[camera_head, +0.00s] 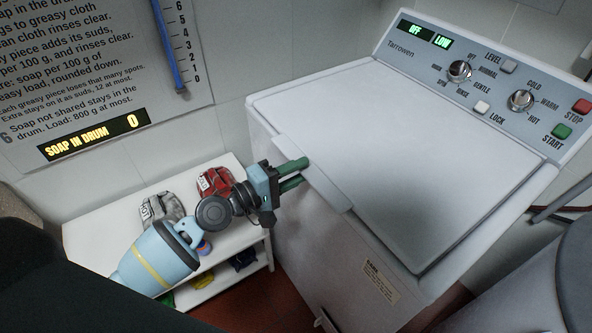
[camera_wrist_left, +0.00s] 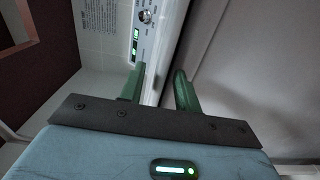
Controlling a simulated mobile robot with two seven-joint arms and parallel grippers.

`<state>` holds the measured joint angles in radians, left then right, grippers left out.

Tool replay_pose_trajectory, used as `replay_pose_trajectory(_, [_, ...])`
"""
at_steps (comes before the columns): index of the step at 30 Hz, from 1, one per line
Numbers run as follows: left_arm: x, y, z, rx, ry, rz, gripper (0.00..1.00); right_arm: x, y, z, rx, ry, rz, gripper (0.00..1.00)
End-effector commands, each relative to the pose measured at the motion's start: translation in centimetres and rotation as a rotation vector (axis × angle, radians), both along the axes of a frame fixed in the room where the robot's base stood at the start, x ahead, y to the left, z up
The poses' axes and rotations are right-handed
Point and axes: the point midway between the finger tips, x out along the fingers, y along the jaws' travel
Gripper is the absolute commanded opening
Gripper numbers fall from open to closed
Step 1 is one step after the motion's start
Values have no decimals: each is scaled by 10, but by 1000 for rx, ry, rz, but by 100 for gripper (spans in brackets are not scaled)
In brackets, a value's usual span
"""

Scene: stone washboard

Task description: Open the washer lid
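The washer (camera_head: 345,245) is a white top-loader at centre right, and its lid (camera_head: 385,140) lies flat and closed. A raised lip (camera_head: 318,178) runs along the lid's front left edge. I cannot tell whether a finger touches the lip. My right gripper is not in view.
The control panel (camera_head: 490,85) stands along the washer's back, with displays reading OFF and LOW, knobs and buttons. A white shelf (camera_head: 105,235) with folded grey cloth (camera_head: 160,209) and red cloth (camera_head: 214,182) stands left of the washer. The space above the lid is clear.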

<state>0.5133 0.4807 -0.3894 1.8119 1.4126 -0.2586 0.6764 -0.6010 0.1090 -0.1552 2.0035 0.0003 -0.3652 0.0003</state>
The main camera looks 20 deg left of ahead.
Motion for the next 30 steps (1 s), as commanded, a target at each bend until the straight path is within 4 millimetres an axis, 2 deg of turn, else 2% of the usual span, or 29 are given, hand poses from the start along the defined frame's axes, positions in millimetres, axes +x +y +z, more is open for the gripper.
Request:
replay_pose_trajectory(8, [1, -1, -1, 1, 2, 0, 33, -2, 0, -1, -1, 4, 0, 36])
replay_pose_trajectory(16, [1, -1, -1, 1, 1, 0, 0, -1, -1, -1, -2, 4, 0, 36])
replay_pose_trajectory(26, [2, -1, 0, 1, 1, 0, 0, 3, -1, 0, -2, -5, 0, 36])
replay_pose_trajectory(30, [6, -1, 6, 0, -1, 1, 0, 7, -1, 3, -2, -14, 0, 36])
